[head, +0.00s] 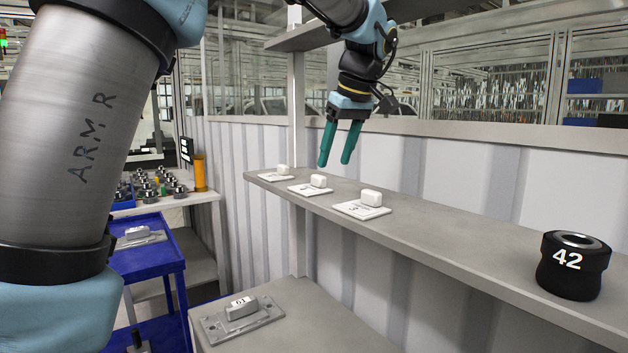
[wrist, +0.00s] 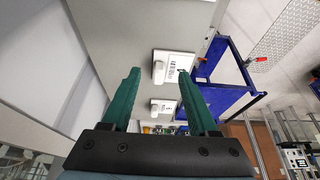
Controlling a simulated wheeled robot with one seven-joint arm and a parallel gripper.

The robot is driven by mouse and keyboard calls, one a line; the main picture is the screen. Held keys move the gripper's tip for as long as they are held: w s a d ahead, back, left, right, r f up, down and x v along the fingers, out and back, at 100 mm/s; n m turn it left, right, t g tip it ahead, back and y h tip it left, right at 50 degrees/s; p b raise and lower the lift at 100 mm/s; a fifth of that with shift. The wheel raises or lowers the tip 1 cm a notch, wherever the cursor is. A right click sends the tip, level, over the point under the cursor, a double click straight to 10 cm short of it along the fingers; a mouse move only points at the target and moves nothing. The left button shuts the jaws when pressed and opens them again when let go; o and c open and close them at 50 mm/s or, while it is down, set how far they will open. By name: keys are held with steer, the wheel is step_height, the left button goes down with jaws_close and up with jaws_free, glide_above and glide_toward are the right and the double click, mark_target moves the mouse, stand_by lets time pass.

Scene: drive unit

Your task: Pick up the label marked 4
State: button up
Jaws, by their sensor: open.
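Three white label plates with raised grip blocks lie in a row on the grey shelf: a far one (head: 270,177), a middle one (head: 302,190) and a near one (head: 350,209). Their marks are too small to read surely, so I cannot tell which is marked 4. My gripper (head: 335,161) is open and empty, its green fingers pointing down above the row, apart from the plates. In the wrist view, one label plate (wrist: 181,66) shows between and beyond my fingers (wrist: 158,78), and another (wrist: 172,106) shows lower down.
A black cylinder marked 42 (head: 573,266) stands at the shelf's right. A grey block marked 61 (head: 241,309) sits on a metal plate on the lower surface. A blue cart (head: 150,262) stands at left. The shelf (head: 440,233) is clear between the near label and the cylinder.

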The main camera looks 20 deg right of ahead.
mark_target(318, 175)
steer(key=shift+w+a+p, duration=0.15)
steer(key=shift+w+p, duration=0.05)
steer(key=shift+w, duration=0.6)
steer(key=shift+w+a+p, duration=0.15)
steer(key=shift+w+p, duration=0.05)
steer(key=shift+w, duration=0.55)
steer(key=shift+w+a+r, duration=0.1)
steer(key=shift+w+a, duration=0.1)
steer(key=shift+w, duration=0.35)
steer(key=p+x, duration=0.1)
steer(key=x, duration=0.4)
steer(key=shift+s, duration=0.2)
jaws_close()
